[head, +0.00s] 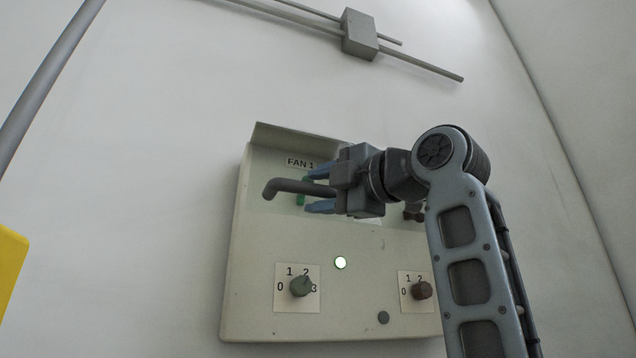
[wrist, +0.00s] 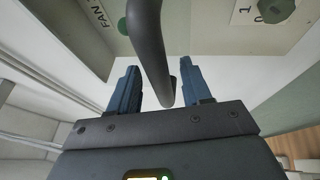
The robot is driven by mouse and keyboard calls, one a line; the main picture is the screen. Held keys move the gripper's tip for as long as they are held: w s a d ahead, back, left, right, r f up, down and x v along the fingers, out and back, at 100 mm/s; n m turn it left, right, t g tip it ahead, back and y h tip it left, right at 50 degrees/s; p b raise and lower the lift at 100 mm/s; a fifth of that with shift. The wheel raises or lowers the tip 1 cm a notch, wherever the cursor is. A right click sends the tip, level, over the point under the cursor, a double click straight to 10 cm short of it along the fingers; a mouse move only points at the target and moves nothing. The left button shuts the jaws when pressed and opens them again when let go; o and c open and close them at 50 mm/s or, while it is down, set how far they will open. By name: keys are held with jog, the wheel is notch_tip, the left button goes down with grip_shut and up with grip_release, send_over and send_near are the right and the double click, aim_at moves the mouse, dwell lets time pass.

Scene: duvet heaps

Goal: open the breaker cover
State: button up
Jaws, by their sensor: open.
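The breaker box (head: 250,300) is a pale panel on the wall, labelled FAN 1. Its upper part has a paler recessed or clear-covered band with a green part (head: 301,198) showing; the cover's edges and how far it stands open I cannot tell. A dark grey bent handle bar (head: 285,187) sticks out in front of this band. My gripper (head: 311,190) is open, its blue fingers above and below the bar in the head view. In the wrist view the bar (wrist: 150,45) runs between the parted fingers (wrist: 158,78). My gripper hides the bar's right end.
Two rotary knobs (head: 301,286) (head: 421,290) and a lit white lamp (head: 340,263) sit on the lower panel. A conduit with a grey junction box (head: 360,34) runs above. A yellow object (head: 10,265) stands at the left edge. The wall left of the box is clear.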

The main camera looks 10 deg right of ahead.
jog(key=shift+w+a+r, duration=0.1)
jog(key=shift+w+a, duration=0.25)
jog(key=shift+w, duration=0.05)
jog(key=shift+c, duration=0.2)
grip_shut()
